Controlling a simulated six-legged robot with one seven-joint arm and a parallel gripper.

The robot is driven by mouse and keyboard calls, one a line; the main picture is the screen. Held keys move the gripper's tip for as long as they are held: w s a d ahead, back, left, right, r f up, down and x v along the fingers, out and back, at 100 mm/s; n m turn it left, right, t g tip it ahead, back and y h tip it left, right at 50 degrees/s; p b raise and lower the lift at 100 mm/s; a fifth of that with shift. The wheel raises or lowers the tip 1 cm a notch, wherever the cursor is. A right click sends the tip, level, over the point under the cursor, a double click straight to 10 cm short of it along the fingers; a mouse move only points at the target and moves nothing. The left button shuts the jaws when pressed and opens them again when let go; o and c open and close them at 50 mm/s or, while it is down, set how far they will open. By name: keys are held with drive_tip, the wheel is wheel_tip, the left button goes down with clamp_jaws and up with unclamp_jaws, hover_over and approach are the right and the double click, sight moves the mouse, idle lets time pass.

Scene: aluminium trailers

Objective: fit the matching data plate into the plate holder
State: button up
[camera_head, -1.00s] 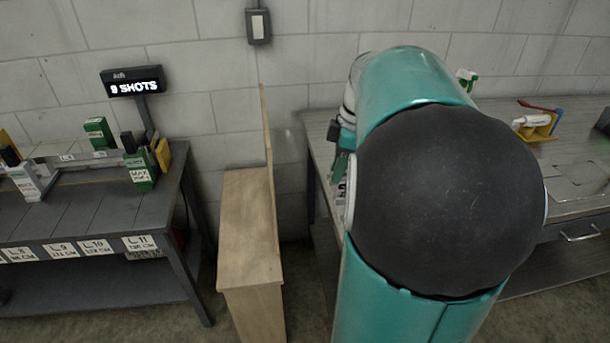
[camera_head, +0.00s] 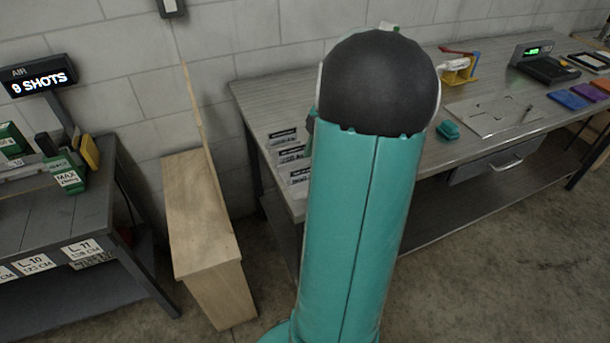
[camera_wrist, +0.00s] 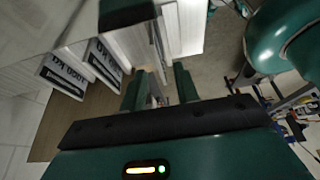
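Several white pieces with black-and-white labels stand in a row at the left end of the right-hand metal bench, one of them the nearest labelled piece (camera_head: 299,175). No held plate is clear between the fingers. In the head view my gripper is hidden behind my arm. I cannot tell which piece is the matching data plate or which is the plate holder.
The metal bench (camera_head: 400,175) holds a pale flat panel (camera_head: 490,115), a small teal object (camera_head: 448,130), a yellow fixture (camera_head: 458,70), a scale-like device (camera_head: 545,66) and coloured pads (camera_head: 568,99). A wooden partition (camera_head: 203,215) stands between it and the dark left bench (camera_head: 50,205).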

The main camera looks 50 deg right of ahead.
sight(305, 169)
drive_tip(key=x, duration=0.5)
drive_tip(key=shift+w+a, duration=0.15)
drive_tip(key=shift+w, duration=0.05)
clamp_jaws()
